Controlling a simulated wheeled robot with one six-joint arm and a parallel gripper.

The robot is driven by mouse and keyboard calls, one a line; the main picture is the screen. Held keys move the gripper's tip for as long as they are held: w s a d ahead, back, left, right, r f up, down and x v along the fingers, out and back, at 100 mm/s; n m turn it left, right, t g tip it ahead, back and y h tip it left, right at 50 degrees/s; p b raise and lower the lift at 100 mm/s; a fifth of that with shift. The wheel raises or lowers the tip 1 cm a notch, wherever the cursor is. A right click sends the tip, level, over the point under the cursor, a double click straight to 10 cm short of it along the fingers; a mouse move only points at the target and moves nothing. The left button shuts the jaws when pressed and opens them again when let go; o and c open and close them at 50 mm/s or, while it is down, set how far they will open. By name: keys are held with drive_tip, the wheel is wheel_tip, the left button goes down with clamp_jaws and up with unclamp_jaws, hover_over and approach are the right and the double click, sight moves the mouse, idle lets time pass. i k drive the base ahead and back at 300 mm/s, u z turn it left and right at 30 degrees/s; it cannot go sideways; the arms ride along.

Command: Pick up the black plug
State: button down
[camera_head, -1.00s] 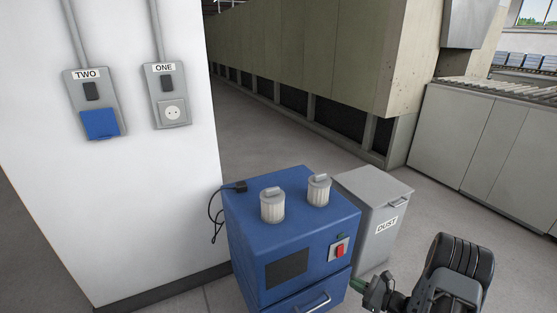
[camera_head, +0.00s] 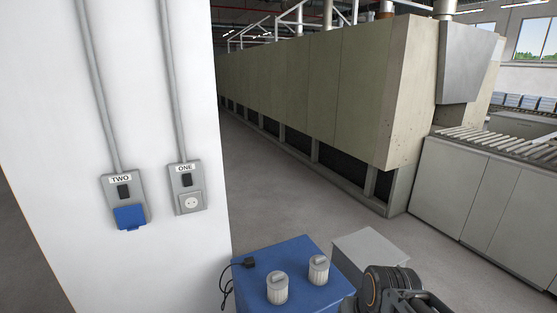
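The black plug (camera_head: 249,262) lies on the far left corner of the top of the blue cabinet (camera_head: 310,250). Its black cable (camera_head: 226,282) hangs in a loop over the cabinet's left side. My arm shows at the lower right, to the right of the cabinet and apart from the plug.
Two white ribbed canisters (camera_head: 277,289) stand on the cabinet top, right of the plug. A grey bin (camera_head: 368,251) stands beside the cabinet. The white wall carries socket ONE (camera_head: 190,202) and socket TWO with a blue cover (camera_head: 130,217). Floor behind the cabinet is clear.

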sight(249, 262)
drive_tip(key=u, duration=2.35)
drive_tip(key=i, duration=2.15)
drive_tip(key=z, duration=3.05)
drive_tip(key=i, duration=0.5)
drive_tip(key=u, duration=0.05)
